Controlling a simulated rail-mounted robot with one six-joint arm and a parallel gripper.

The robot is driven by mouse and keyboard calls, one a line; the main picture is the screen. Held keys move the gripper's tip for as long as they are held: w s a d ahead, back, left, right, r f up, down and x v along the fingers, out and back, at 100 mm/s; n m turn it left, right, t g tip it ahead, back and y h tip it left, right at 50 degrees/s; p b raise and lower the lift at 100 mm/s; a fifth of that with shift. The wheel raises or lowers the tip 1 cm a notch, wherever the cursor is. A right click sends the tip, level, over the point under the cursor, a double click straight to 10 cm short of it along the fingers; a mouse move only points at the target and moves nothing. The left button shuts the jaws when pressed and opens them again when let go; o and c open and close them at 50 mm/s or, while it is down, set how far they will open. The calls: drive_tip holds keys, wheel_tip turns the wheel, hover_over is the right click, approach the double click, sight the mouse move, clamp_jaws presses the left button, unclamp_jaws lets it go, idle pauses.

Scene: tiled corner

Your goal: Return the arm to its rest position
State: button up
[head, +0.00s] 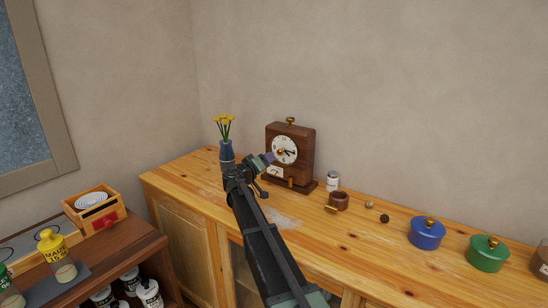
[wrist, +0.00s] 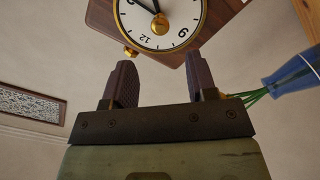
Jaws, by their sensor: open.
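My arm reaches from the lower middle of the head view up over the wooden sideboard. My gripper (head: 269,160) is in front of the brown wooden clock (head: 302,143), by the left side of its white dial. In the wrist view my gripper (wrist: 158,72) shows two dark fingers spread apart with nothing between them. The clock's dial (wrist: 186,18) appears upside down there, just beyond the fingertips. I cannot tell whether a finger touches the clock. My arm hides part of the sideboard top.
A blue vase with yellow flowers (head: 226,149) stands close left of my gripper. On the sideboard (head: 330,240) to the right are a small white jar (head: 333,181), a brown cup (head: 339,201), a blue pot (head: 427,234) and a green pot (head: 488,256). A wall stands behind.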

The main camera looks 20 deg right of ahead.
drive_tip(key=shift+s+a, duration=0.3)
drive_tip(key=shift+a, duration=0.2)
drive_tip(key=s+a+f+g+y+p, duration=0.1)
drive_tip(key=s+a+f+g+y, duration=0.1)
drive_tip(key=s, duration=0.5)
drive_tip(key=s+a+f+g+y+p, duration=0.1)
drive_tip(key=s+a+f+g+y, duration=0.1)
drive_tip(key=s+f, duration=0.3)
drive_tip(key=s+a+f+g+y, duration=0.1)
drive_tip(key=s+f+g+y, duration=0.2)
drive_tip(key=s, duration=0.8)
drive_tip(key=shift+a+f+n+g+y+p, duration=0.3)
drive_tip(key=shift+a+f+n+y+p, duration=0.1)
drive_tip(key=s+a+n+g+y+p, duration=0.1)
drive_tip(key=s+a+y+p, duration=0.1)
drive_tip(key=s+a, duration=0.4)
drive_tip(key=s+a+r+g+y+p, duration=0.1)
drive_tip(key=s+a+y, duration=0.4)
drive_tip(key=s, duration=0.7)
drive_tip(key=shift+a+n+p, duration=0.35)
drive_tip(key=shift+n+p, duration=0.05)
drive_tip(key=shift+p, duration=0.45)
